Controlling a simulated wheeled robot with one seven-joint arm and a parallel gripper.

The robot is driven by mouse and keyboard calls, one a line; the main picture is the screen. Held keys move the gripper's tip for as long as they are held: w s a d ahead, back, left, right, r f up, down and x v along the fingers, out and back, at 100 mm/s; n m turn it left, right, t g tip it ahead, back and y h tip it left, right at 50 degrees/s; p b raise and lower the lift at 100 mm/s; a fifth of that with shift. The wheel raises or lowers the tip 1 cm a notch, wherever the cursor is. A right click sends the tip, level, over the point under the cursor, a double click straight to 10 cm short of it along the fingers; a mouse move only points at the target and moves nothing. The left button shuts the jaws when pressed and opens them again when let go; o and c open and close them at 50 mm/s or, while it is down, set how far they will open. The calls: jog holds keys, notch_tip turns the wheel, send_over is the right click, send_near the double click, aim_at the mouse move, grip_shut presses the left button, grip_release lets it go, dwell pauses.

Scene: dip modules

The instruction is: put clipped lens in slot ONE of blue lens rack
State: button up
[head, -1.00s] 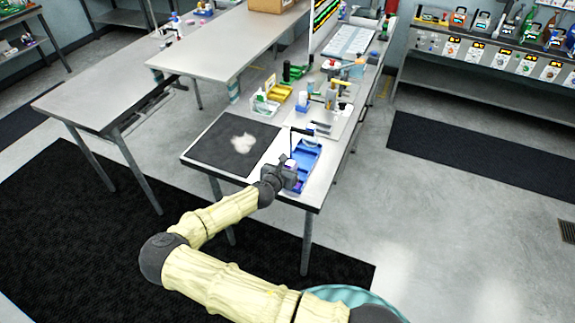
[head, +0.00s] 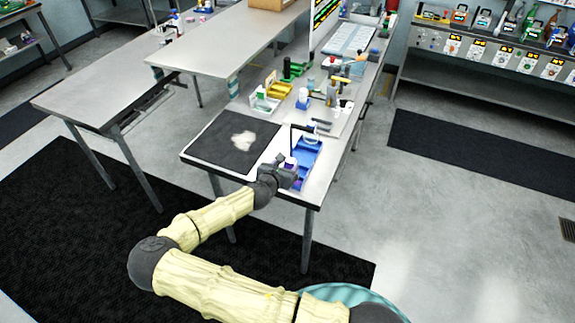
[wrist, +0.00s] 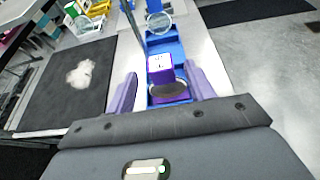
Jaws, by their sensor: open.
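The blue lens rack (head: 306,154) lies along the right front of the near table, and it also shows in the wrist view (wrist: 163,47). A purple clip block with a white-marked top (wrist: 161,68) stands at the rack's near end, with a dark round lens (wrist: 168,90) just in front of it. Another clear round lens (wrist: 159,22) stands upright at the rack's far end. My gripper (wrist: 163,92) is open, its purple fingers apart on either side of the clip and dark lens. Slot labels are not readable, and the seating of the dark lens is unclear.
A dark mat (head: 233,143) with a pale crumpled cloth (wrist: 80,75) lies left of the rack. A thin dark post stands by the rack's left edge. Bins and small tools (head: 325,95) crowd the table behind. The floor to the right is clear.

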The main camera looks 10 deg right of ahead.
jog(key=b+v, duration=0.2)
jog(key=v, duration=0.7)
jog(key=shift+s+a, duration=0.25)
jog(key=shift+s, duration=0.05)
jog(key=shift+r, duration=0.1)
jog(key=s+d+f+m+g+y, duration=0.1)
jog(key=s+d+f+m+g, duration=0.3)
jog(key=m, duration=0.3)
jog(key=s+d+f+m+g+y, duration=0.1)
jog(key=s+d+f+m+g, duration=0.1)
jog(key=s+d+m+g, duration=0.4)
jog(key=s+a+r+m+y, duration=0.1)
jog(key=s+r+m+y, duration=0.1)
jog(key=s+r+m, duration=0.3)
jog(key=s+a+r+m+t+y, duration=0.1)
jog(key=s+r+m, duration=0.4)
jog(key=r+m, duration=0.6)
jog(key=a+y, duration=0.1)
jog(key=y, duration=0.1)
jog(key=shift+s+a+r+t+y, duration=0.2)
jog(key=shift+s+a+t+y, duration=0.1)
